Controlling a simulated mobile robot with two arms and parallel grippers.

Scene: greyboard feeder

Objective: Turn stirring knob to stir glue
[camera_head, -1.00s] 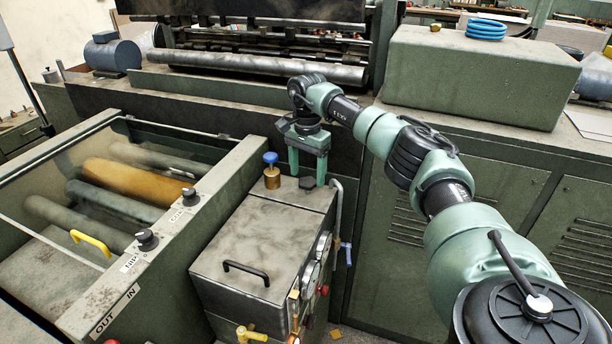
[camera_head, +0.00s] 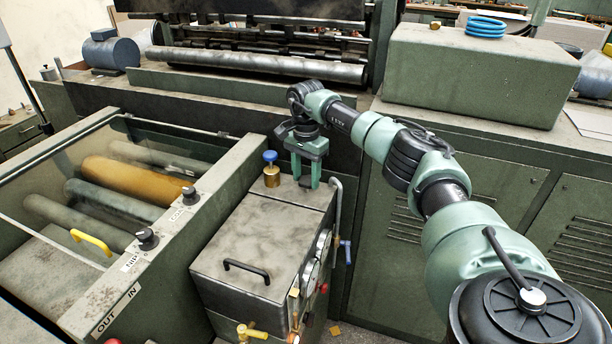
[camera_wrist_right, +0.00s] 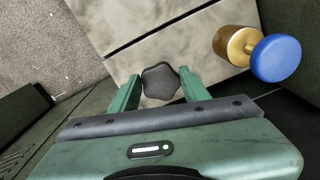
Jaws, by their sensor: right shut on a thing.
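The stirring knob (camera_wrist_right: 160,83) is a dark, lobed knob on top of the grey metal glue box (camera_head: 245,242), near its back edge. My right gripper (camera_head: 306,184) points down at the box top, with green fingers on either side of the knob. In the right wrist view the fingertips (camera_wrist_right: 158,77) press against the knob's opposite sides, shut on it. In the head view the knob is mostly hidden between the fingers. My left gripper is in neither view.
A blue-topped brass knob (camera_head: 270,168) stands close left of my right gripper. A black handle (camera_head: 246,270) sits on the box's front top. A bent grey pipe (camera_head: 337,205) runs down its right side. Rollers (camera_head: 125,180) lie in the machine at left.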

